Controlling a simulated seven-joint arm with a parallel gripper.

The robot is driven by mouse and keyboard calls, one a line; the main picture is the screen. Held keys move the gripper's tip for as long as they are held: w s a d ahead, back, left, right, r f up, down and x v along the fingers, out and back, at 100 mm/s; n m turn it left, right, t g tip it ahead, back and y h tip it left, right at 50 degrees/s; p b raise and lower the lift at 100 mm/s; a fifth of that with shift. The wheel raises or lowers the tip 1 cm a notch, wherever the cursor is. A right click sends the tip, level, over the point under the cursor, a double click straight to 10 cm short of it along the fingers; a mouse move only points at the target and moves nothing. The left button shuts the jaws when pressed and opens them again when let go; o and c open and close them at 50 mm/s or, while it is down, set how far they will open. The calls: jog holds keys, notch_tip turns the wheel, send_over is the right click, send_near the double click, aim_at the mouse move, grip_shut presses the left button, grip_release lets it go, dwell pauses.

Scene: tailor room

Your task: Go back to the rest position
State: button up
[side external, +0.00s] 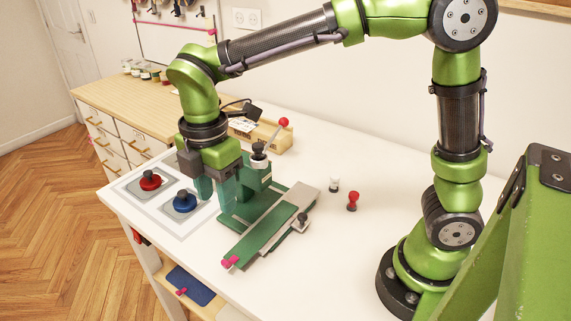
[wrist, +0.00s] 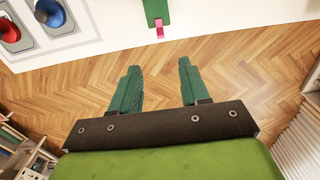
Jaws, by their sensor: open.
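My gripper (side external: 214,190) hangs below the wrist in the side external view, near the green press and above the front-left part of the white table. In the wrist view its two dark green fingers (wrist: 158,76) are spread apart, with only floor seen between them. It holds nothing. The pink tip also shows at the top of the wrist view (wrist: 160,32).
Left of the press, a red knobbed die (side external: 150,181) and a blue one (side external: 185,202) sit on a white-framed panel. A small white piece (side external: 333,184) and a red piece (side external: 353,200) stand right of the press. A wooden box (side external: 270,137) lies behind. The right tabletop is mostly clear.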

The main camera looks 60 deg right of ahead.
jog(key=s+d+r+m+t+y, duration=0.1)
jog(key=s+d+m, duration=0.4)
jog(key=m, duration=0.6)
jog(key=s+d+r+m+t+y, duration=0.1)
jog(key=s+d+r+m+t, duration=0.2)
jog(key=d+m, duration=0.7)
jog(key=s+m+t, duration=0.1)
jog(key=s+t, duration=0.1)
jog(key=t, duration=0.1)
jog(key=shift+d, duration=0.25)
jog(key=shift+s, duration=0.1)
